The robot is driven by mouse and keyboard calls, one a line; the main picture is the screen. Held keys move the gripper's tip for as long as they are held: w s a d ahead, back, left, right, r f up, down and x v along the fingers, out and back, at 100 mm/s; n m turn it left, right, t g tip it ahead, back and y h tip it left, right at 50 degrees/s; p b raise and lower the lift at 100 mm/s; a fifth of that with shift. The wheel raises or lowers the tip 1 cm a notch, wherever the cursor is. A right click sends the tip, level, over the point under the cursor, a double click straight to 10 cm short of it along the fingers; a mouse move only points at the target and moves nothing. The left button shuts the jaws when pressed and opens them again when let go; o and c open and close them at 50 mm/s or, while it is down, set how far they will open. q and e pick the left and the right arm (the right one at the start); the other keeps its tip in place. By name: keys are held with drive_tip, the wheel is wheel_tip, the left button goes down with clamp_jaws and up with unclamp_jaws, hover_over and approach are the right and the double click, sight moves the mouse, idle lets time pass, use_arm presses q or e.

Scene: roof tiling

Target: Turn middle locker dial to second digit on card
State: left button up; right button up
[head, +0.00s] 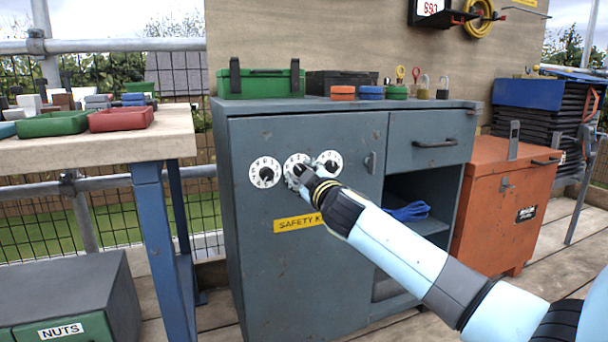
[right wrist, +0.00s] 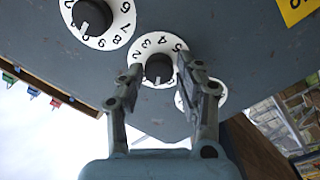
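The grey locker (head: 300,250) has three white dials with black knobs in a row on its door. The middle dial (head: 290,162) is partly covered by my right gripper (head: 304,178); the left dial (head: 265,172) and right dial (head: 333,157) sit on either side. In the right wrist view, the two open fingers straddle the black knob (right wrist: 158,68) of the middle dial, with small gaps visible. Digits 2, 3, 4 show on its rim; the pointer is hard to read. The white card (head: 430,7) high on the board appears to read 693. My left gripper is not in view.
A yellow safety label (head: 297,224) is below the dials. A green box (head: 262,84), coloured tins and padlocks stand on the locker top. A workbench (head: 100,148) with trays is at left, an orange chest (head: 500,200) at right.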

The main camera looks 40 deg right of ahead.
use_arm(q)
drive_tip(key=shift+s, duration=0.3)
use_arm(e)
drive_tip(key=shift+o, duration=1.3)
drive_tip(key=shift+s, duration=0.1)
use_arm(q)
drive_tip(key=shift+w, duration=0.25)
use_arm(e)
drive_tip(key=v, duration=1.1)
drive_tip(key=shift+s, duration=0.4)
drive_tip(key=shift+a, duration=0.1)
